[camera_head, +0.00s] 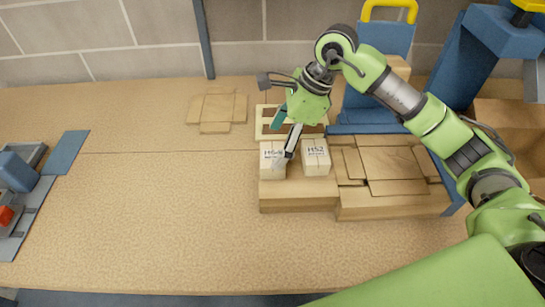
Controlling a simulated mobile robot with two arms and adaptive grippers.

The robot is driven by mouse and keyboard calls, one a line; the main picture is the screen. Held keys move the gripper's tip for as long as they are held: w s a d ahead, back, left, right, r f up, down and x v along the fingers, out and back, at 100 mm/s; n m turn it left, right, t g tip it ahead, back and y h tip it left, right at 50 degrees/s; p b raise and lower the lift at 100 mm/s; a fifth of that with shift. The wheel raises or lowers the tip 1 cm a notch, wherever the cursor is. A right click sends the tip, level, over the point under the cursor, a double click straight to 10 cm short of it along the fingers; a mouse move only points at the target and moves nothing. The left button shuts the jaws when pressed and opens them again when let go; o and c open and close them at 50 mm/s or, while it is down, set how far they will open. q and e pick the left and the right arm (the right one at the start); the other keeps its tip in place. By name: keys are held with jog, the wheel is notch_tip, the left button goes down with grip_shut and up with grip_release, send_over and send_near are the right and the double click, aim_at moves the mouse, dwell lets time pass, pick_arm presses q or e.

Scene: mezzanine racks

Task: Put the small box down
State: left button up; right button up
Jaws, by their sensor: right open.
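Two small white-topped boxes with dark printed labels stand upright side by side on a low tan block: the left small box (269,161) and the right small box (316,158). The tan block (298,195) carries both. My right gripper (279,147) is open, with one grey finger reaching down beside the right face of the left small box and a teal finger higher up. I cannot tell whether the finger touches the box. The grey finger hides part of that box. My left gripper is out of view.
Flat cartons (390,170) lie right of the boxes near a blue stand (378,40). A framed tray (265,112) lies behind the gripper, and a flat carton (217,108) back left. Blue-grey equipment (18,172) stands far left. The table (140,210) left of centre is clear.

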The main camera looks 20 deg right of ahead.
aim_at(271, 154)
jog(key=x, duration=0.1)
jog(key=p+x, duration=0.1)
jog(key=x, duration=0.1)
jog(key=p+x, duration=0.1)
jog(key=shift+s+f, duration=0.25)
jog(key=shift+s, duration=0.05)
jog(key=shift+f, duration=0.3)
jog(key=c, duration=1.2)
jog(key=shift+w+r, duration=0.1)
jog(key=shift+r+b, duration=0.5)
jog(key=shift+b, duration=0.05)
jog(key=s+r+b, duration=0.1)
jog(key=r, duration=0.1)
jog(key=s+r+b, duration=0.1)
jog(key=r, duration=0.1)
jog(key=s+r+b, duration=0.1)
jog(key=s+r, duration=0.1)
jog(key=shift+d+r, duration=0.35)
jog(key=shift+r, duration=0.05)
jog(key=s+d+r+b, duration=0.1)
jog(key=s+r, duration=0.4)
jog(key=s, duration=0.5)
jog(key=shift+d+b, duration=0.15)
jog(key=shift+b, duration=0.7)
